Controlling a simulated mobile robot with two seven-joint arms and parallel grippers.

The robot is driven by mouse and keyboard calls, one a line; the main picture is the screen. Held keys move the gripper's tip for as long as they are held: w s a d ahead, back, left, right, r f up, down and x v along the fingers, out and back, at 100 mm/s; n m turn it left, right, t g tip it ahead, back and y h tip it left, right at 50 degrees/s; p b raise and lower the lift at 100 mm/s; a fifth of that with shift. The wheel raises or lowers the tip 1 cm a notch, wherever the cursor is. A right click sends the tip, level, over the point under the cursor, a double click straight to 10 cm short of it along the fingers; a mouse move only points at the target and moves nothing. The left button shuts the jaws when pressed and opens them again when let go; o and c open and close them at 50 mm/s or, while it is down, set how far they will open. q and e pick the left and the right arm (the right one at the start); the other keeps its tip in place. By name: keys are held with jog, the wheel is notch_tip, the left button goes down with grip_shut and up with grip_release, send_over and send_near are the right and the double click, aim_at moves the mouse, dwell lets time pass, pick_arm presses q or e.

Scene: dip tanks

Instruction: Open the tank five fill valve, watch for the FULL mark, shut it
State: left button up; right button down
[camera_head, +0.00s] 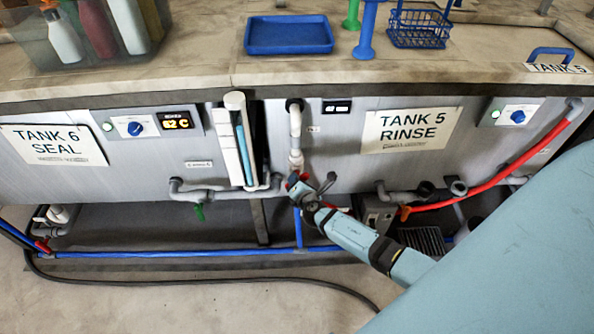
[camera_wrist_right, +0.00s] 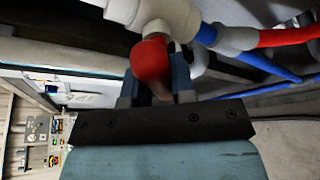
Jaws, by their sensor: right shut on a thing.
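The tank 5 front (camera_head: 345,160) carries a "TANK 5 RINSE" sign (camera_head: 408,128). A white vertical pipe (camera_head: 296,135) runs down its left part to a fitting with a red valve handle (camera_head: 291,181). My right gripper (camera_head: 299,186) is at this handle. In the right wrist view the red handle (camera_wrist_right: 150,62) sits between the fingers of my right gripper (camera_wrist_right: 155,85), which are shut on it. A white upright gauge with a blue column (camera_head: 243,150) stands left of the pipe. I cannot read a FULL mark on it. My left gripper is not in view.
A green-handled valve (camera_head: 199,211) hangs under the tank 6 front (camera_head: 55,180). A red hose (camera_head: 490,190) and a blue pipe (camera_head: 190,253) run low. A blue tray (camera_head: 289,35) and blue basket (camera_head: 420,28) sit on the top. A black cable (camera_head: 200,282) lies on the floor.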

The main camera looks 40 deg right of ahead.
jog(key=shift+r+n+g+p, duration=0.3)
jog(key=shift+r+p, duration=0.05)
jog(key=shift+p, duration=0.2)
jog(key=n+h+p, duration=0.1)
jog(key=n+p, duration=0.1)
jog(key=n+g+h+p, duration=0.1)
jog(key=p, duration=0.2)
jog(key=shift+f+n+g, duration=0.15)
jog(key=shift+n+g, duration=0.15)
jog(key=shift+n, duration=0.1)
jog(key=shift+f+n+h+p, duration=0.1)
jog(key=shift+n+h+p, duration=0.3)
jog(key=shift+n+p, duration=0.1)
jog(key=shift+f+n+g+h+p, duration=0.1)
jog(key=shift+n+g+h+p, duration=0.2)
jog(key=shift+n+g+p, duration=0.15)
jog(key=c, duration=1)
grip_release()
jog(key=shift+o, duration=0.2)
